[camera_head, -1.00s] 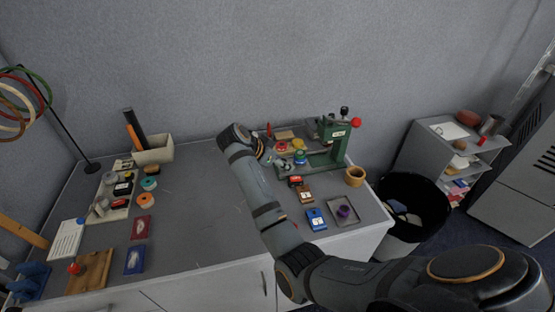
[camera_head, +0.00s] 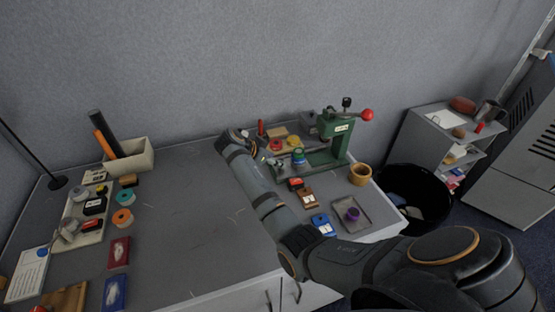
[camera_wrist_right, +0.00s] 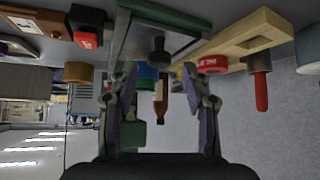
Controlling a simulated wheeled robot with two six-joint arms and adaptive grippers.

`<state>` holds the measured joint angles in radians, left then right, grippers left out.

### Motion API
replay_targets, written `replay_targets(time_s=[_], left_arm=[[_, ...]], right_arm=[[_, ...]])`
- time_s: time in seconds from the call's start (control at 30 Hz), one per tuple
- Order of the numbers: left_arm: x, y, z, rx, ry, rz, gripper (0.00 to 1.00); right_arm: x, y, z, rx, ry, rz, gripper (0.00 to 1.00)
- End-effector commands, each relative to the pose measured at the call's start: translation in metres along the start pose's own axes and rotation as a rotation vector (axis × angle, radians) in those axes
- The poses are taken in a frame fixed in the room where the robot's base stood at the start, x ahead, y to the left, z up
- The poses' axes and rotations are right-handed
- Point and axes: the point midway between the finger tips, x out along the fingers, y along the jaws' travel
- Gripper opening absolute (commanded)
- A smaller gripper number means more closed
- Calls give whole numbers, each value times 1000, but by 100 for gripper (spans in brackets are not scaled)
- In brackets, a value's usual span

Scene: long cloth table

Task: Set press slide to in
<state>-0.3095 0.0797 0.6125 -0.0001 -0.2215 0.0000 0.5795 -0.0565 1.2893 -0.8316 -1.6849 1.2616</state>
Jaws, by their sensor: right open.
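The green press (camera_head: 343,140) stands at the back right of the table, with a red ball on its lever. Its low base reaches left towards my right gripper (camera_head: 264,158). A blue and green round piece (camera_head: 298,156) sits on the base. In the right wrist view, my right gripper (camera_wrist_right: 160,82) is open, with one finger on each side of a dark slide knob (camera_wrist_right: 158,52) on a grey plate with green edges (camera_wrist_right: 160,20). I cannot tell whether the fingers touch the knob. The far end of the slide is hidden. My left gripper is not in view.
A red tape roll (camera_wrist_right: 212,64), a wooden block (camera_wrist_right: 245,34) and a red-handled tool (camera_wrist_right: 261,90) lie beside the gripper. Stamps, a tray (camera_head: 352,212) and a wooden cup (camera_head: 360,174) stand nearby. The table's middle (camera_head: 190,210) is clear.

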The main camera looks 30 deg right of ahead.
Motion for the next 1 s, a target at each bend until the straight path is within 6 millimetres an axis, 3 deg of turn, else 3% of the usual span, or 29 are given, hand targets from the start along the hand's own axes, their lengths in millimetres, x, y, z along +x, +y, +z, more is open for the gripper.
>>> replay_targets(time_s=[0.2, 0.5, 0.83, 1.0], left_arm=[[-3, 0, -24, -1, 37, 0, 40], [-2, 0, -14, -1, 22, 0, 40], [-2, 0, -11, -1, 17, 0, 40], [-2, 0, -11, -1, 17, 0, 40]], right_arm=[[24, 0, 0, 0, 0, 0, 48], [27, 0, 0, 0, -1, -1, 47], [26, 0, 0, 0, -1, 0, 2], [26, 0, 0, 0, -1, 0, 0]])
